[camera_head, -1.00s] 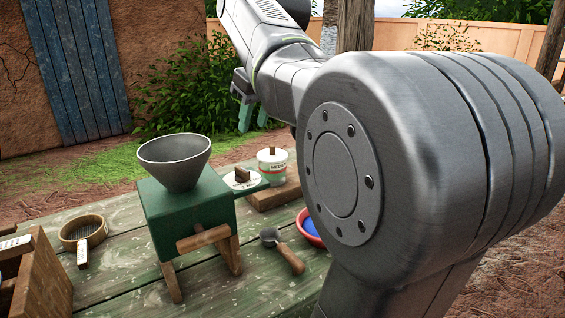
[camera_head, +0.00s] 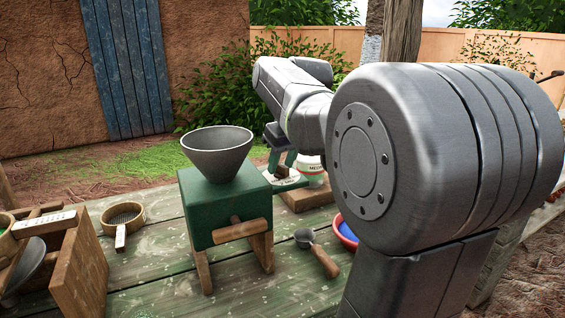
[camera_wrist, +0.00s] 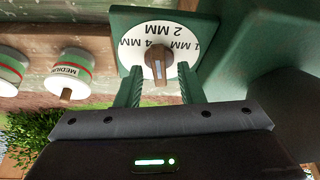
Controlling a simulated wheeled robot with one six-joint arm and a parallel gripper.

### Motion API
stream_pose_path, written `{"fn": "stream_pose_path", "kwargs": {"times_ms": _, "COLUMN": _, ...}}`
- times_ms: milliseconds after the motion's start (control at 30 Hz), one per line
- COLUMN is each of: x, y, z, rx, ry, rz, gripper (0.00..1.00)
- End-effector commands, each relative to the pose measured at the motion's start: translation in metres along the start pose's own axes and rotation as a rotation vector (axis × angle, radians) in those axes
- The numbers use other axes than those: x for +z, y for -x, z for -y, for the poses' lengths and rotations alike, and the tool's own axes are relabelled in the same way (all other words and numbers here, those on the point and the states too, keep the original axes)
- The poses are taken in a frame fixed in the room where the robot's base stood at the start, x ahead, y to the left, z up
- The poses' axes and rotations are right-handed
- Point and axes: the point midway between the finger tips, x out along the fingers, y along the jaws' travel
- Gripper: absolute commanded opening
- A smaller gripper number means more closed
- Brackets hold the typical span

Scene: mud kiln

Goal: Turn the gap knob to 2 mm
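The green mill (camera_head: 215,215) with a grey funnel (camera_head: 217,155) stands on the table. The gap knob (camera_wrist: 158,62) is a brown bar with a pale stripe, on a white dial (camera_wrist: 138,52) fixed to a green plate. Upside-down labels, including 2 MM, 4 MM and 1 MM, show on the dial; I cannot tell which the knob points at. My gripper (camera_wrist: 160,88) is open, one finger on each side of the knob, with visible gaps. In the head view my gripper (camera_head: 283,160) is just above the dial (camera_head: 288,182), which it partly hides.
White pots, one labelled MEDIUM (camera_wrist: 68,78), stand beside the mill. The front middle of the table is fairly clear.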

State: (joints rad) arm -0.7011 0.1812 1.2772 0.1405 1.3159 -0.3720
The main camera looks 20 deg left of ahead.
Motion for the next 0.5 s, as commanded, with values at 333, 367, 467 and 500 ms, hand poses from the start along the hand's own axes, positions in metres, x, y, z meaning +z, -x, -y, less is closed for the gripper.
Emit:
{"fn": "stream_pose_path", "kwargs": {"times_ms": 333, "x": 0.0000, "y": 0.0004, "z": -0.0001, "rx": 0.000, "ry": 0.000, "rz": 0.000, "gripper": 0.05}}
{"fn": "stream_pose_path", "kwargs": {"times_ms": 367, "x": 0.0000, "y": 0.0004, "z": -0.0001, "rx": 0.000, "ry": 0.000, "rz": 0.000, "gripper": 0.00}}
{"fn": "stream_pose_path", "kwargs": {"times_ms": 467, "x": 0.0000, "y": 0.0005, "z": -0.0001, "rx": 0.000, "ry": 0.000, "rz": 0.000, "gripper": 0.00}}
{"fn": "stream_pose_path", "kwargs": {"times_ms": 500, "x": -0.0001, "y": 0.0008, "z": 0.0000, "rx": 0.001, "ry": -0.002, "rz": 0.000, "gripper": 0.00}}
